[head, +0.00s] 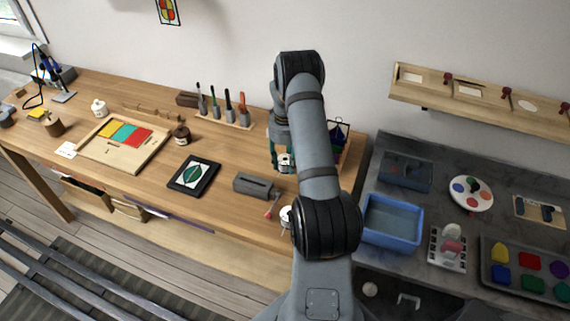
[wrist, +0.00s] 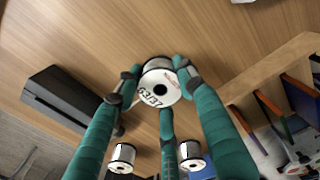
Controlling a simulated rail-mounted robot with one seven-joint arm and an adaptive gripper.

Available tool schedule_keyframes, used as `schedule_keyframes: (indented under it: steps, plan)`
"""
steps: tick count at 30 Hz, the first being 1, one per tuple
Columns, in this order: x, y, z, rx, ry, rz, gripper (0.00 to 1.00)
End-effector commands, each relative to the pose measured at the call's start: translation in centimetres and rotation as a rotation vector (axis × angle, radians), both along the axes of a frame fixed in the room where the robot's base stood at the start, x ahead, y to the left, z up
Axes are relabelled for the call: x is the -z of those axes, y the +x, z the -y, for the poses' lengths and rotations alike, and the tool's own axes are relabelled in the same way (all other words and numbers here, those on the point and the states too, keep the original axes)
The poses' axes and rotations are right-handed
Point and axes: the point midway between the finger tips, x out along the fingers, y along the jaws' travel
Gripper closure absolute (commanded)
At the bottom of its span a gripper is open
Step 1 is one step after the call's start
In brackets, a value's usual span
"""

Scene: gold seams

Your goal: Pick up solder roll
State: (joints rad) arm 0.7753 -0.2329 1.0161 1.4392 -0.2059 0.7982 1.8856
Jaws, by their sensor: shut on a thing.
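A solder roll (wrist: 160,88), a white-flanged spool marked "63/37", sits between the fingertips of my gripper (wrist: 156,72) in the wrist view. The teal fingers with dark tips close on it from both sides, and a third finger lies below it in the picture. Whether the roll touches the wooden table is hard to tell. Two more white spools show lower in the wrist view, one at left (wrist: 122,157) and one at right (wrist: 190,156). In the head view my arm hides most of the gripper; some teal shows beside the arm.
A dark grey box (wrist: 60,98) lies left of the gripper in the wrist view. A wooden rack (wrist: 262,80) with coloured sheets stands at right. In the head view, a black-framed leaf picture (head: 194,175) and a tool stand (head: 226,118) are on the wooden table (head: 222,162).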

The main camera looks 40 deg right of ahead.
Motion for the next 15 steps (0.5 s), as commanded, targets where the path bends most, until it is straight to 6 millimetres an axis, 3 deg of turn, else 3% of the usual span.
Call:
schedule_keyframes:
  steps: [15]
  plan:
    - [-0.02,0.03,0.04,-0.001,-0.001,0.0,1.0]
